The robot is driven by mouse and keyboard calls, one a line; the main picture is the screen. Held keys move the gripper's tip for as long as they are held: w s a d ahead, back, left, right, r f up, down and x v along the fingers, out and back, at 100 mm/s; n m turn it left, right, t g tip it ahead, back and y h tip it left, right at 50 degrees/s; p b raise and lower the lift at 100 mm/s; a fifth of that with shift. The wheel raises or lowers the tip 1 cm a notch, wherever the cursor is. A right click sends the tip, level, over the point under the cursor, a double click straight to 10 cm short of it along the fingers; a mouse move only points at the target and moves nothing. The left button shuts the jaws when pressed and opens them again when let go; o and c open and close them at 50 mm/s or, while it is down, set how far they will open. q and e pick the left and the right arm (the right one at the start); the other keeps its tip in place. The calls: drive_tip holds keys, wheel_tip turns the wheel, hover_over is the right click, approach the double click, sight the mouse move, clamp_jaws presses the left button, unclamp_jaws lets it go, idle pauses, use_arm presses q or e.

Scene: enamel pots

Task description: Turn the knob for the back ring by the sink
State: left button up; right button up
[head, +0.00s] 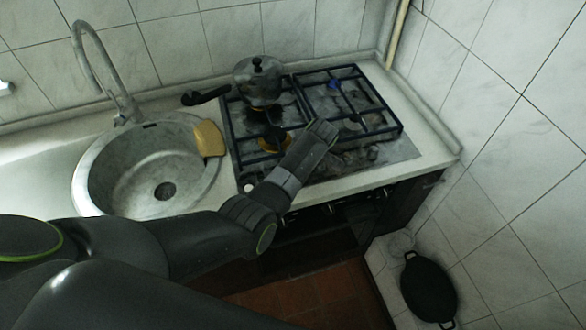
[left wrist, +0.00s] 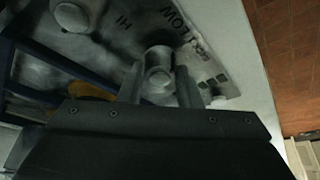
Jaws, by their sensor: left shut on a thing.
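My left gripper (head: 318,138) reaches over the front of the gas hob (head: 400,150) in the head view. In the left wrist view its two fingers (left wrist: 160,88) stand on either side of a round grey knob (left wrist: 158,70) and are shut on it. That knob is hidden by the gripper in the head view. Another knob (left wrist: 72,16) shows at the top of the left wrist view, apart from the fingers. Printed HI and LOW marks lie near the held knob. A grey lidded pot (head: 258,80) stands on the back ring by the sink. My right gripper is not in view.
A round metal sink (head: 150,170) with a tall tap (head: 90,55) is at the left, with a yellow sponge (head: 209,139) on its rim. The pot's black handle points left. Something blue (head: 333,85) shows at the back right ring. A black pan (head: 430,288) lies low at right.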

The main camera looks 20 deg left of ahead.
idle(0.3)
use_arm(q)
drive_tip(key=o, duration=1)
drive_tip(key=shift+v, duration=8.75)
